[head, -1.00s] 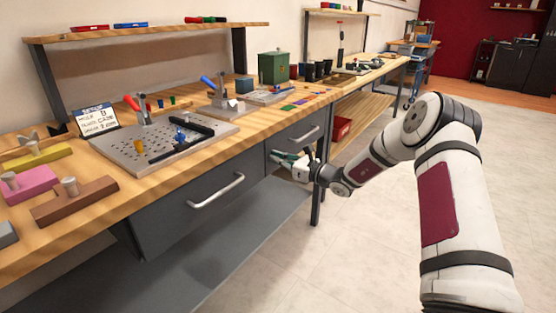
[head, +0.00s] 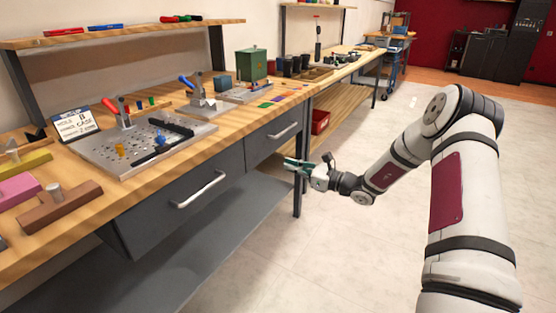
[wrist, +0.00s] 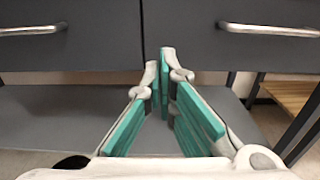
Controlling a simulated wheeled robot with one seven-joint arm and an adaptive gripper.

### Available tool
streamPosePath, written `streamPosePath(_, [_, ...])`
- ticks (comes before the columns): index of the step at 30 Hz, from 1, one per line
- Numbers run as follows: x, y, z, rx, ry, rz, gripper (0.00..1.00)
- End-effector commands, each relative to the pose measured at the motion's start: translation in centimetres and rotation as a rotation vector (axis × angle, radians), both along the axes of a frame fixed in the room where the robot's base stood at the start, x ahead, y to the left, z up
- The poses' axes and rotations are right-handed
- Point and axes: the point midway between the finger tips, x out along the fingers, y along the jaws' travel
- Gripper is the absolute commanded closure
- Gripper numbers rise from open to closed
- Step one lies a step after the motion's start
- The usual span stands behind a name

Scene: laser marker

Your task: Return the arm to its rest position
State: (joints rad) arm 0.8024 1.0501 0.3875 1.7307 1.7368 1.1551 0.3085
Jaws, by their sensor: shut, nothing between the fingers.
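My arm (head: 462,200) is white with dark bands and a maroon panel, and reaches out from the lower right in the head view. My gripper (head: 290,163) is in front of the workbench, below its top and near the right drawer. In the wrist view my gripper (wrist: 164,75) has its teal-padded fingers brought together at the tips, with nothing seen between them. The two grey drawers, left (wrist: 75,50) and right (wrist: 240,55), stand shut ahead of the fingers. The fingers look apart from the drawer fronts.
The wooden workbench (head: 165,165) holds a perforated metal plate (head: 110,150) with clamps, a sign card (head: 77,124), coloured blocks and a green box (head: 251,64). A grey lower shelf (head: 225,230) lies beneath. A second bench (head: 345,88) stands behind. The floor (head: 360,250) at right is clear.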

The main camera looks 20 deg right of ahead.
Motion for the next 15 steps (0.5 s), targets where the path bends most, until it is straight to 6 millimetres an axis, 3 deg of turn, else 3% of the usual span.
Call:
streamPosePath(5, [-0.4,-0.1,0.1,-0.003,-0.001,0.005,1.00])
streamPosePath(8, [-0.7,1.0,1.1,-0.034,-0.014,0.041,1.00])
streamPosePath(11, [-1.8,3.7,3.3,-0.113,-0.044,0.133,1.00])
streamPosePath(15, [-5.2,9.0,7.2,-0.283,-0.108,0.325,1.00])
